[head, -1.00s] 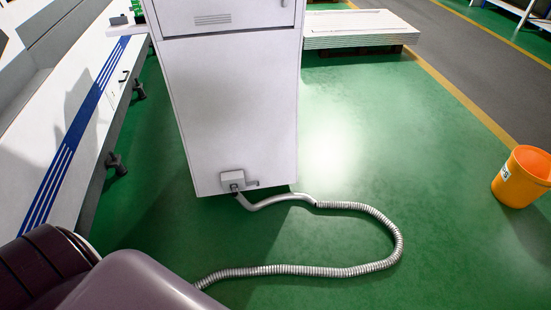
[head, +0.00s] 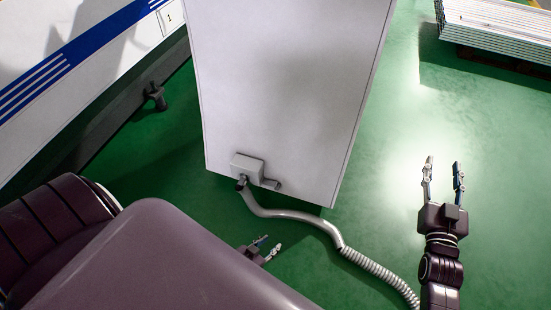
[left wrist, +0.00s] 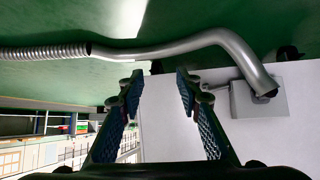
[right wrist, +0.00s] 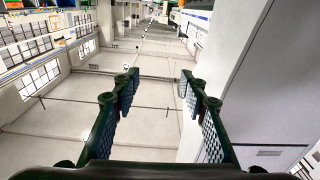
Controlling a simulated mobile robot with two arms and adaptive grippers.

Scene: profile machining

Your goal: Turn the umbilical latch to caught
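A tall white cabinet (head: 290,80) has a grey connector box (head: 247,168) low on its face. The silver umbilical hose (head: 297,215) plugs into the box's lower end. The latch (head: 270,184), a short lever, sticks out to the right of the box. My left gripper (head: 269,247) is open and empty, below and apart from the latch, its arm mostly hidden by my body. The left wrist view shows the connector box (left wrist: 258,100) right of the fingers and the hose (left wrist: 165,47) beyond them. My right gripper (head: 441,178) is open and empty, well right of the cabinet.
A long white machine with a blue stripe (head: 75,48) and dark feet stands at the left. A stack of pale panels (head: 495,28) lies at the upper right. Green floor (head: 390,170) is clear right of the cabinet. The hose lies along the floor.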

